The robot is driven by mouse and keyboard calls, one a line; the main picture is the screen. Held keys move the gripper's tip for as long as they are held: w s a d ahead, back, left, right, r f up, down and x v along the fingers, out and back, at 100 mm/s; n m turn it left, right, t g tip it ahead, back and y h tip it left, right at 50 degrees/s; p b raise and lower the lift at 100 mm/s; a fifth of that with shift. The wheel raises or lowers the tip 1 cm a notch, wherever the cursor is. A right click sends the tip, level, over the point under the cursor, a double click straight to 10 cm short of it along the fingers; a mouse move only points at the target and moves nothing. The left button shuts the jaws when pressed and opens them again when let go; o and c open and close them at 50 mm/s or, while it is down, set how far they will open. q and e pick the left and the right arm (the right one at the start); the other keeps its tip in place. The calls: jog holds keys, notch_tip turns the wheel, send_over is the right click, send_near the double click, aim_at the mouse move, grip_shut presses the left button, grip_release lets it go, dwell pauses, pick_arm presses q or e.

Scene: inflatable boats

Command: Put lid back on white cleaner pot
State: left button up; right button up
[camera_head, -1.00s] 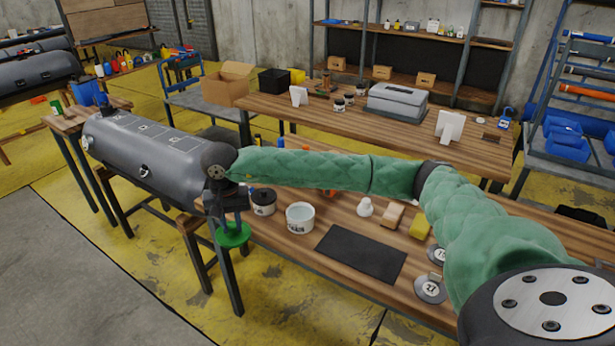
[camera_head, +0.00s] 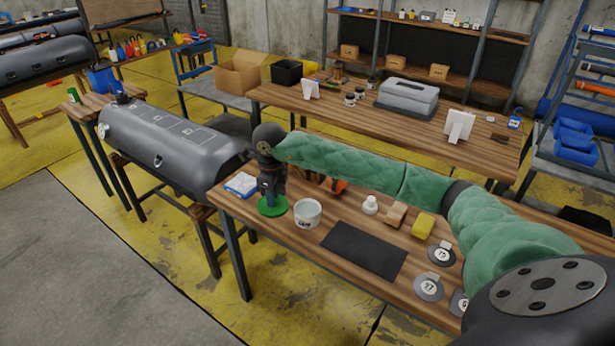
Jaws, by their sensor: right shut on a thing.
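The white pot (camera_head: 307,214) stands upright and open on the near workbench, with pale contents and dark lettering on its side. My right gripper (camera_head: 270,196) points down just left of the pot and is shut on a green round lid (camera_head: 273,206). The lid is roughly level and appears beside the pot, not over its opening. I cannot tell how high it is above the bench. The dark-topped pot seen earlier is hidden behind my gripper and the lid. My left gripper is not in view.
The near workbench holds a black mat (camera_head: 364,250), a white bottle (camera_head: 371,204), a tan block (camera_head: 396,214), a yellow sponge (camera_head: 423,225) and round numbered discs (camera_head: 428,288). A blue-and-white packet (camera_head: 241,185) lies at its left end. A grey inflatable tube (camera_head: 165,145) rests at left.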

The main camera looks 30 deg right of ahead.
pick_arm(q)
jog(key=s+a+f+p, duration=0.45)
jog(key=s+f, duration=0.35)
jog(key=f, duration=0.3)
pick_arm(e)
jog(key=shift+s+d+f+m+b, duration=0.15)
jog(key=shift+d+f+m, duration=0.35)
jog(key=shift+d+m, duration=2.2)
jog(key=shift+s+d+f+m+b, duration=0.15)
jog(key=shift+d+f+m, duration=0.8)
jog(key=shift+m, duration=3)
jog(key=shift+d+f+m+b, duration=0.1)
jog(key=shift+d+m+b, duration=0.15)
jog(key=shift+d+m, duration=2.6)
jog(key=shift+a+f+m, duration=0.35)
jog(key=shift+a+m, duration=0.15)
jog(key=shift+f+b, duration=0.45)
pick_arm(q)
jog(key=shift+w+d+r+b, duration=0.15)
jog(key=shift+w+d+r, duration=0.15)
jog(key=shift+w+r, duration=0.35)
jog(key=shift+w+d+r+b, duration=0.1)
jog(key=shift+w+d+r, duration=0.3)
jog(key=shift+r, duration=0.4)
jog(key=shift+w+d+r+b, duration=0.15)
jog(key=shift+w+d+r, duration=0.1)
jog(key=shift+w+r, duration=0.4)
pick_arm(e)
jog(key=shift+f, duration=0.65)
